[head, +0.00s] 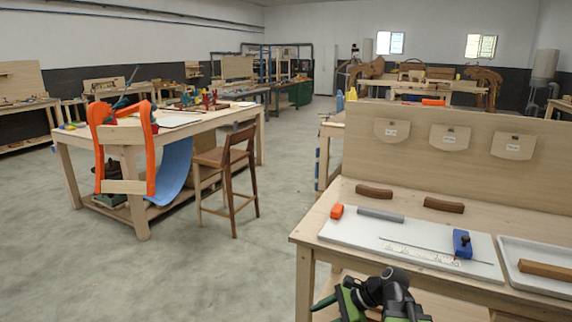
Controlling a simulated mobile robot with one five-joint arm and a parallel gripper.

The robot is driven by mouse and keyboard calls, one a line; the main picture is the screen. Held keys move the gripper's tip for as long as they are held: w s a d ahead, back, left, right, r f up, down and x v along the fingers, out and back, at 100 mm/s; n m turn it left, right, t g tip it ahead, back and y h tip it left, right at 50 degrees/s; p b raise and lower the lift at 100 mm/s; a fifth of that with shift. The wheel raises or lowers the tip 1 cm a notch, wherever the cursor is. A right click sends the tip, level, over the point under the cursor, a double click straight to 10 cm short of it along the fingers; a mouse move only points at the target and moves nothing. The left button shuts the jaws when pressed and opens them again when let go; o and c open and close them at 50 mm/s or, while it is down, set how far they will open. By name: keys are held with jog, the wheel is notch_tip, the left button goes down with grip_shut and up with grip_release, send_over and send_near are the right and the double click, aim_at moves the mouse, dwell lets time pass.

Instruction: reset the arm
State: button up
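My arm shows only in part at the bottom edge of the head view, as dark rounded joints in front of the workbench (330,212). Green and dark parts at its left end look like my gripper (343,302). The picture's lower edge cuts off the rest of the arm. I cannot make out two separate fingertips or whether anything is between them. The gripper appears low, near the bench's front edge and below its top.
The bench bears a white board (350,236) with an orange block, a grey rod and a blue tool (462,243). A white tray (508,262) is at right. An orange-framed chair form (104,160) and a wooden stool (235,158) stand left. Floor (235,265) between is clear.

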notch_tip(320, 180, down, 5)
jog(key=s+a+n+g+h, duration=0.2)
jog(key=s+a+n+h, duration=0.15)
jog(key=n, duration=0.25)
jog(key=d+f+n+h, duration=0.3)
jog(key=d+n+h, duration=0.3)
jog(key=d+n, duration=0.35)
notch_tip(320, 180, up, 14)
jog(key=p, duration=1.4)
jog(key=shift+d+r, duration=0.2)
jog(key=shift+d, duration=0.1)
jog(key=shift+s, duration=0.1)
